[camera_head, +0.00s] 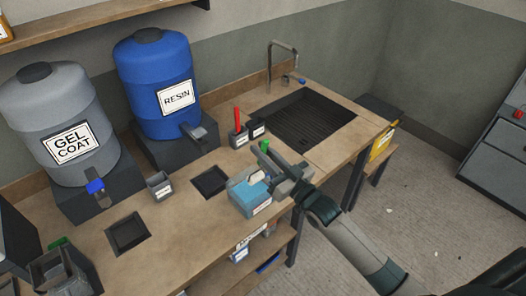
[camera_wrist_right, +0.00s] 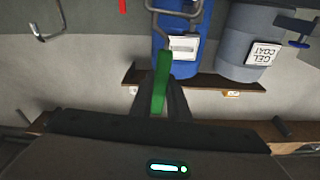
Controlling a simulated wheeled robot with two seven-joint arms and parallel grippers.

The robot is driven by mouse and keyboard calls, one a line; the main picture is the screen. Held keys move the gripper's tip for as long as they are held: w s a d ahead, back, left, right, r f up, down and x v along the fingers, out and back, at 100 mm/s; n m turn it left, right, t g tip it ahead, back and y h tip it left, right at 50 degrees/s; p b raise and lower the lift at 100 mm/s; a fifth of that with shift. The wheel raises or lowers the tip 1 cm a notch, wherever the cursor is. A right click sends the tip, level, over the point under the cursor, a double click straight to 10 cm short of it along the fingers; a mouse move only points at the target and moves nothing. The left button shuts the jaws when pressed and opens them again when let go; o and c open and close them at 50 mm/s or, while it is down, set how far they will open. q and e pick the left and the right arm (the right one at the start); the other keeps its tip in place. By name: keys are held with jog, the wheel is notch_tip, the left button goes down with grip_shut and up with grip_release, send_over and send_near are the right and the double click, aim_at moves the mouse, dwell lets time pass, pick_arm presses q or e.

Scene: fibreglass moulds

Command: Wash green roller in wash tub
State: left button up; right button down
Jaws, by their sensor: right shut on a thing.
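My right gripper (camera_head: 283,170) reaches in from the lower right, over the bench's front part. It is shut on the green roller's handle (camera_head: 264,146); the handle also shows upright between the fingers in the right wrist view (camera_wrist_right: 161,80), with a bent grey wire frame beyond it. A small open tub with light blue contents, apparently the wash tub (camera_head: 262,209), stands just left of and below the gripper. A pale piece, perhaps the roller's sleeve, shows at the tub's far edge; whether it touches the contents I cannot tell.
A red-handled tool (camera_head: 237,118) stands in a small grey holder. Behind are a blue resin drum (camera_head: 150,75) and a grey gel coat drum (camera_head: 50,105). A dark sink (camera_head: 305,118) with a tap lies at the right. Two square dark recesses sit in the bench.

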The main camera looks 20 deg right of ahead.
jog(key=shift+r, duration=2.5)
